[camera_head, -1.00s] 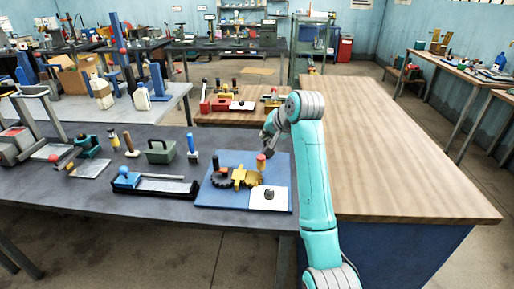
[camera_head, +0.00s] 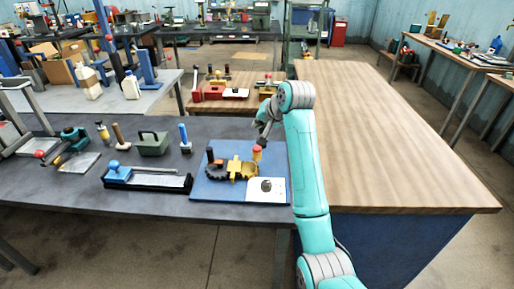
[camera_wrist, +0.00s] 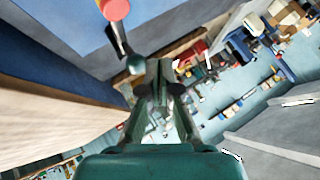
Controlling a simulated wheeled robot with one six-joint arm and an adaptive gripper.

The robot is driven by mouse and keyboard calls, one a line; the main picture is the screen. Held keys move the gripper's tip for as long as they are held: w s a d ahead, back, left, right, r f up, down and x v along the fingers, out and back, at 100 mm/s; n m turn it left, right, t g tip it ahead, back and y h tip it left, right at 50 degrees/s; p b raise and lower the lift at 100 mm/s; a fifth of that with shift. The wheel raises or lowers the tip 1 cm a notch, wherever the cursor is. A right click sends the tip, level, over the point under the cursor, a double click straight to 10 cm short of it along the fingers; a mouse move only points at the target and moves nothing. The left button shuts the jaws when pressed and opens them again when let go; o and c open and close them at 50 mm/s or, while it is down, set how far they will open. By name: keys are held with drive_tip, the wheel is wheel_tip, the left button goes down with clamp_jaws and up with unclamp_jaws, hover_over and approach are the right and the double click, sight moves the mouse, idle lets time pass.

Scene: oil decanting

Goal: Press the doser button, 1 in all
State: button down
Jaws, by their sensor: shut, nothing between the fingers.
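I cannot pick out a doser or its button with certainty in either view. My gripper (camera_head: 262,138) is above the back right of a blue board (camera_head: 212,190) on the dark bench. It is shut and empty, and its closed fingers also show in the wrist view (camera_wrist: 160,92). A red-topped upright piece (camera_head: 257,153) stands on the board just below the fingers. In the wrist view a red cylinder end (camera_wrist: 116,8) is at the upper left, apart from the fingers. On the board are a yellow bracket, a dark ring and a white plate (camera_head: 280,190) with a dark round spot.
Left on the dark bench are a black tray (camera_head: 148,182), a green box (camera_head: 152,149) and several hand tools. A wooden table (camera_head: 400,150) on the right is bare. The grey bench behind holds a white bottle (camera_head: 131,89) and blue stands (camera_head: 146,68).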

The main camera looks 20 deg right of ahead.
sight(258, 148)
drive_tip(key=shift+f, duration=3)
drive_tip(key=shift+f, duration=0.15)
drive_tip(key=shift+f, duration=0.3)
drive_tip(key=shift+f, duration=0.5)
drive_tip(key=shift+r, duration=0.95)
drive_tip(key=shift+r, duration=2.5)
